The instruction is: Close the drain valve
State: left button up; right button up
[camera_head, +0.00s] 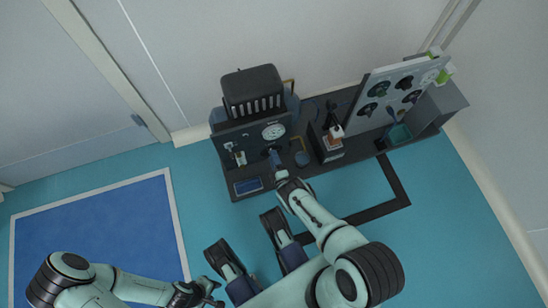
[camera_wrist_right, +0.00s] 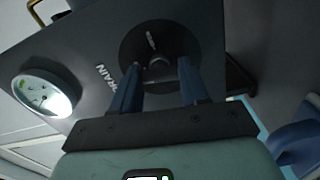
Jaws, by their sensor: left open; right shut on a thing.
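The drain valve (camera_wrist_right: 135,44) is a dark round disc on a dark panel, with a pale mark on its face and the word DRAIN beside it in the right wrist view. My right gripper (camera_wrist_right: 158,74) reaches the panel, its two blue fingers on either side of the valve's central handle, shut on it. In the head view my right gripper (camera_head: 274,156) is at the lower right of the panel (camera_head: 235,140) and mostly hides the valve. My left gripper (camera_head: 207,292) is open and empty, low over the floor, far from the valve.
A white round gauge (camera_head: 273,131) sits on the panel close to the valve. A dark bench (camera_head: 240,187) carries the panel, a small box (camera_head: 332,152) and an upright board with several dark round parts (camera_head: 402,92). The blue mat (camera_head: 100,235) at left is clear.

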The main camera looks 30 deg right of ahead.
jog(key=shift+w+n, duration=0.1)
jog(key=shift+n, duration=0.6)
jog(key=shift+r, duration=0.1)
jog(key=o, duration=1.1)
jog(key=shift+c, duration=0.2)
